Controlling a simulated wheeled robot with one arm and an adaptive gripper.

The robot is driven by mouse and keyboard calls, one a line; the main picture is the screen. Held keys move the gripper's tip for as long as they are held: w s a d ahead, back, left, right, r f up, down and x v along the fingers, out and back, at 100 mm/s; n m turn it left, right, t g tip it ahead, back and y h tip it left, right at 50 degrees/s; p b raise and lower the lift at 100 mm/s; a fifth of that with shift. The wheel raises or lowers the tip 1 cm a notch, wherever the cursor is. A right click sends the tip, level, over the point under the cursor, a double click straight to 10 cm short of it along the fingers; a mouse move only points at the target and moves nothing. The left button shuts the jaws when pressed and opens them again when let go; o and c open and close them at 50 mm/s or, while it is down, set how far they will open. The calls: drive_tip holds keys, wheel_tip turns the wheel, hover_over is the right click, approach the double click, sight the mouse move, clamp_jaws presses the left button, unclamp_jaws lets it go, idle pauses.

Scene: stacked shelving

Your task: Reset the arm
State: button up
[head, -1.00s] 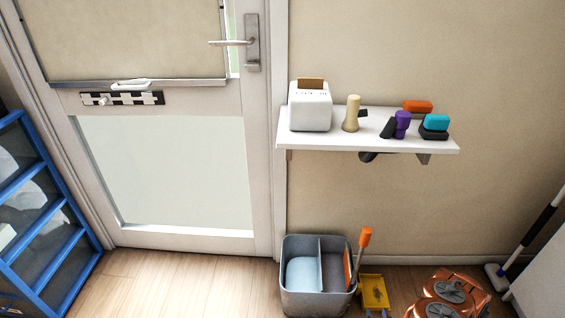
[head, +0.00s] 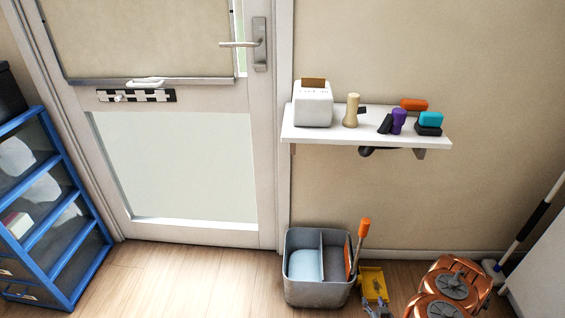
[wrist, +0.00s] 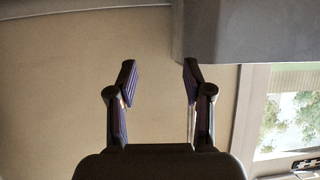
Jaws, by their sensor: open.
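My gripper (wrist: 158,85) shows in the wrist view with its two fingers apart and nothing between them. Dark purple pads line the fingers. Behind them is a plain beige surface (wrist: 60,80). A grey block-like surface (wrist: 215,35) fills the top right of that view, and a bright window (wrist: 290,115) with greenery outside is at the right. I cannot clearly make out the gripper in the head view.
A white shelf (head: 370,136) on the wall holds a toaster (head: 313,105), a beige bottle-like object (head: 351,110) and several small items. Below stand a grey divided bin (head: 318,292) and a yellow object (head: 373,283). A blue rack (head: 85,270) stands left of the door (head: 100,190).

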drive_tip(key=w+a+r+n+g+y+p, duration=0.1)
drive_tip(key=w+a+r+g+p, duration=0.2)
drive_tip(key=r, duration=0.7)
drive_tip(key=w+a+r+n+g+y+p, duration=0.1)
drive_tip(key=w+a+r+p, duration=0.3)
drive_tip(key=r, duration=0.5)
drive_tip(key=s+a+r+g+p, duration=0.1)
drive_tip(key=s+r+g+p, duration=0.1)
drive_tip(key=r, duration=0.9)
drive_tip(key=s+a+r+g+p, duration=0.2)
drive_tip(key=r, duration=0.9)
drive_tip(key=s+a+r+g+p, duration=0.1)
drive_tip(key=s+r+g+p, duration=0.1)
drive_tip(key=s+r, duration=0.9)
drive_tip(key=s+a+r+m+g+h+p, duration=0.1)
drive_tip(key=s+r+p, duration=0.4)
drive_tip(key=s+r, duration=0.6)
drive_tip(key=s+a+r+g+h+p, duration=0.1)
drive_tip(key=s+a+r+g+p, duration=0.2)
drive_tip(key=s+r, duration=0.8)
drive_tip(key=s, duration=0.4)
drive_tip(key=shift+s+m+p, duration=0.25)
drive_tip(key=shift+m+p, duration=0.15)
drive_tip(key=shift+a, duration=0.1)
